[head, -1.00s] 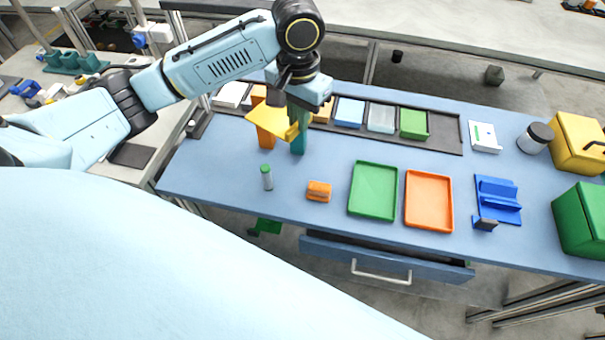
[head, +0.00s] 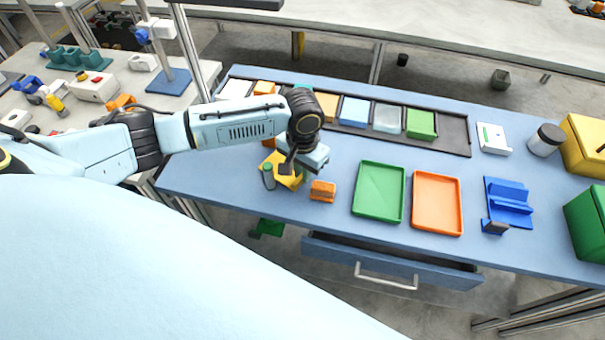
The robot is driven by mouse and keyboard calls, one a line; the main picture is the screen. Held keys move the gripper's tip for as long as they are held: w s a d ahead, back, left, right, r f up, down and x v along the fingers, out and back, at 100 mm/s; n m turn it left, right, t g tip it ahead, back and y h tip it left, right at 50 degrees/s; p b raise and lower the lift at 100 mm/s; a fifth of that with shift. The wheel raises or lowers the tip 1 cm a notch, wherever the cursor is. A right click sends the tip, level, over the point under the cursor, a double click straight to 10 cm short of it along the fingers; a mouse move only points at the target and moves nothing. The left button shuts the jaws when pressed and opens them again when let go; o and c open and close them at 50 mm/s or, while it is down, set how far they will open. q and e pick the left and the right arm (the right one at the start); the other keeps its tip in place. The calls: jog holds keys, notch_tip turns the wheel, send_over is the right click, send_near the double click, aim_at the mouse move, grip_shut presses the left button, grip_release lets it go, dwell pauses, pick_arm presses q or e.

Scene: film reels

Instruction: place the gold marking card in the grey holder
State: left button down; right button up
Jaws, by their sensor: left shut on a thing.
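The gold card (head: 289,181) is in my left gripper (head: 288,168), which is shut on it low over the left part of the blue table. The card is partly hidden by the gripper. It shows just behind and right of a small grey cylinder with a green top (head: 268,178); I cannot tell whether they touch. A small dark grey piece (head: 494,227) stands at the front of a blue stand (head: 508,197) on the right; I cannot tell whether it is the grey holder. My right gripper is not in view.
An orange slotted block (head: 322,191) sits just right of the card. A green tray (head: 379,192) and an orange tray (head: 437,203) lie farther right. A dark rack (head: 455,135) with coloured blocks runs along the back. Bare tabletop lies between rack and trays.

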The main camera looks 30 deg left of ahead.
pick_arm(q)
jog(key=shift+f, duration=0.55)
jog(key=shift+f, duration=0.1)
jog(key=c, duration=1.8)
grip_release()
